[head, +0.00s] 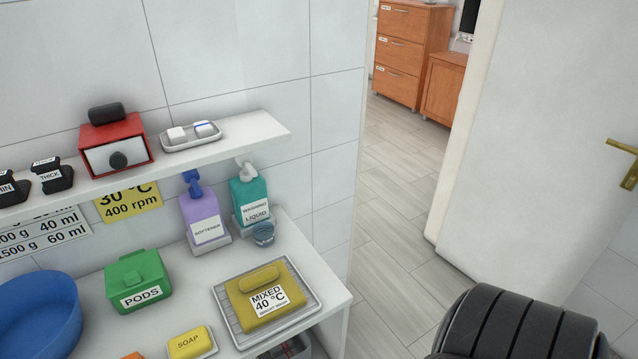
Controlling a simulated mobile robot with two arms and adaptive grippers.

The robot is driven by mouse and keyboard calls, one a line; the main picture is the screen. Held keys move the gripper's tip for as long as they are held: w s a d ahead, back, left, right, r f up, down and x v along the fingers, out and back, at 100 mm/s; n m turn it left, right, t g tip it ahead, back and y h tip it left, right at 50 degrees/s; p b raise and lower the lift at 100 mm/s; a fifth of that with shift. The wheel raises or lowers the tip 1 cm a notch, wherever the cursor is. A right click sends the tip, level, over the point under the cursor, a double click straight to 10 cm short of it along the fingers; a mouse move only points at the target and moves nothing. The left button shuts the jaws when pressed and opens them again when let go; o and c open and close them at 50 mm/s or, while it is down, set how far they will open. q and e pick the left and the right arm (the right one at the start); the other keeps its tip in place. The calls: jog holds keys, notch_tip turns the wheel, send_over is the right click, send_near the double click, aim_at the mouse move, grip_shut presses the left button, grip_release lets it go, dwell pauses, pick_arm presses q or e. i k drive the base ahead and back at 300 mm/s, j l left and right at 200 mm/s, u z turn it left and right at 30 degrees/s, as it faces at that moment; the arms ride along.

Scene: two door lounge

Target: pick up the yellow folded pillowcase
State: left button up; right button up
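A flat yellow block (264,296) with a raised grip on top lies in a grey shallow tray (228,318) near the right end of the lower white shelf. It looks like the yellow folded pillowcase, and its white label reads "MIXED 40 °C". Nothing lies on top of it. Neither of my grippers shows in the head view.
A green PODS box (137,285), blue bowl (40,318) and yellow soap (190,343) stand left of the tray. A purple softener bottle (201,215) and teal bottle (250,202) stand behind. An upper shelf (240,137) overhangs. An open white door (540,130) stands right.

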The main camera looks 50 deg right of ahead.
aim_at(261, 297)
jog(key=k+z, duration=0.1)
jog(key=z, duration=0.9)
jog(key=j+z, duration=0.25)
jog(key=k+l, duration=0.05)
